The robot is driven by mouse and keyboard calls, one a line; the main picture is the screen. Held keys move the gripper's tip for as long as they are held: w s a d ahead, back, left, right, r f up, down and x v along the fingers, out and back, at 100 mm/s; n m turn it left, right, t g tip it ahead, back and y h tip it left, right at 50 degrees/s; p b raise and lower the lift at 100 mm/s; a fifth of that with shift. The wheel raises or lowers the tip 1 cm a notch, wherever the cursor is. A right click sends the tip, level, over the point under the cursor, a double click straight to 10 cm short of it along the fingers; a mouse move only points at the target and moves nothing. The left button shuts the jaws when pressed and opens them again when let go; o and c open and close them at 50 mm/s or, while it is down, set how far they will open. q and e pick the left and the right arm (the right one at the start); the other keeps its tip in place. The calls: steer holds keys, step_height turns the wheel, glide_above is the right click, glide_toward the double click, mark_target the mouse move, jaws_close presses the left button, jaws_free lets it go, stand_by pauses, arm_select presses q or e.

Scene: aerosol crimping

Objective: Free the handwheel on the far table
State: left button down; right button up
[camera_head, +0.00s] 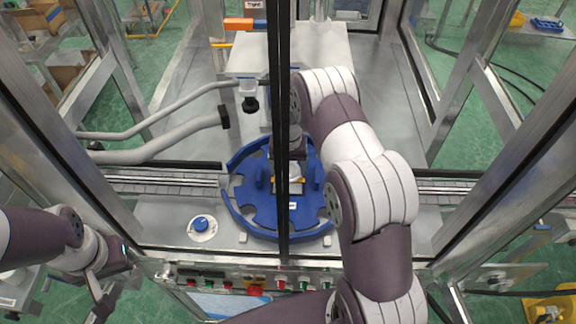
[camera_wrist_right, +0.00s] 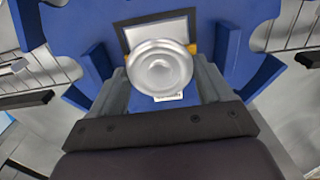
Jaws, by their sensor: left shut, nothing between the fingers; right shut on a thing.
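No part that I can name for sure as the handwheel shows. In the right wrist view, a round silver piece (camera_wrist_right: 160,69) with a raised centre sits between the fingers of my right gripper (camera_wrist_right: 163,84), which is shut on it. In the head view my right arm reaches over a blue notched ring (camera_head: 243,217) on the machine table, and a dark vertical bar partly hides its gripper (camera_head: 289,170). My left gripper (camera_head: 102,303) is at the lower left, outside the machine frame, shut and empty.
A blue knob (camera_head: 201,224) on a white plate is left of the ring. Grey hoses (camera_head: 160,147) run in from the left. A button panel (camera_head: 240,284) lines the front edge. Metal frame posts (camera_head: 502,108) stand at the sides. A raised plate (camera_head: 323,48) is at the back.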

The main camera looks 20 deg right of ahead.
mark_target(288, 169)
steer(key=n+b, duration=0.2)
steer(key=n, duration=0.2)
steer(key=n+b, duration=0.1)
steer(key=n, duration=0.3)
steer(key=shift+w+r, duration=0.1)
steer(key=shift+n+b, duration=0.3)
steer(key=shift+n, duration=0.2)
stand_by(0.4)
steer(key=o, duration=1)
step_height(288, 169, up, 6)
steer(key=b, duration=0.2)
steer(key=shift+b, duration=0.3)
step_height(288, 169, up, 7)
steer(key=p, duration=0.3)
